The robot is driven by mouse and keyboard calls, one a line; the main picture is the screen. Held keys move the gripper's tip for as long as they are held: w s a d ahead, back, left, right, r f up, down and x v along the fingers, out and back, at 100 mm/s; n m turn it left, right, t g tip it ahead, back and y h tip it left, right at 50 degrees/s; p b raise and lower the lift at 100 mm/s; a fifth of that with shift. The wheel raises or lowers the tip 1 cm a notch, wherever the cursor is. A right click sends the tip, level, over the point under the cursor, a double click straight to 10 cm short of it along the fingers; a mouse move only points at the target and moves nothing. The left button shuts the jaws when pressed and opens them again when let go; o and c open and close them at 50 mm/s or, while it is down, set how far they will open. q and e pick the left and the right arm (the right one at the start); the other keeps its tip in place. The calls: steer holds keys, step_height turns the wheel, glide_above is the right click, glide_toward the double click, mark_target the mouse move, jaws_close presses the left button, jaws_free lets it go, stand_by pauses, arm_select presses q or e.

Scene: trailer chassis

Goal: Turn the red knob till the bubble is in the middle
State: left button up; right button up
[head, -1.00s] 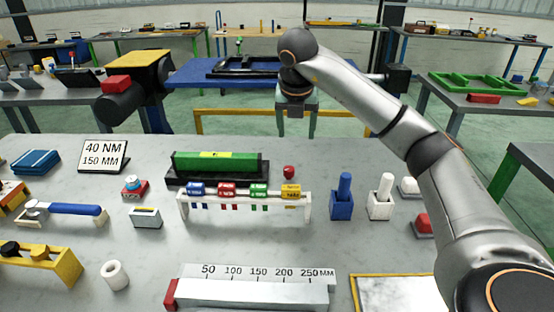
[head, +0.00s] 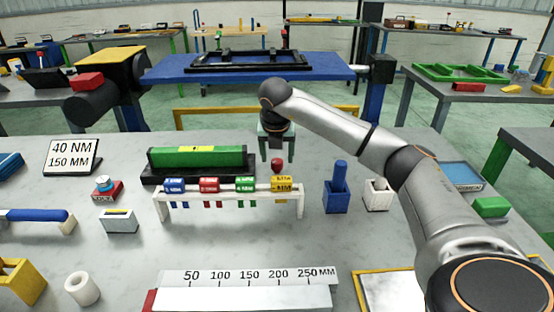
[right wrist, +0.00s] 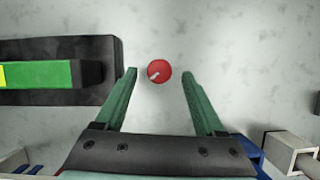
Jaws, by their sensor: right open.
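The level is a green bar (head: 200,157) on a black base (head: 155,176), with a small yellow window (head: 194,149) on top. The bubble is too small to make out. The red knob (head: 277,165) stands just right of the base. In the right wrist view, the knob (right wrist: 159,71) shows a pale mark on its round top. My right gripper (head: 276,158) is open over the knob, pointing down. In the wrist view its green fingertips (right wrist: 160,73) lie on either side of the knob, with gaps on both sides. My left gripper is not in view.
A white rack (head: 230,204) with several coloured tags stands in front of the level and knob. Blue (head: 336,203) and white (head: 378,197) holders stand to the right. A ruler block (head: 245,290) lies at the front. Bare tabletop lies between rack and ruler.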

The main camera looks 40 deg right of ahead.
steer(key=shift+x, duration=0.95)
steer(key=shift+c, duration=0.2)
jaws_close()
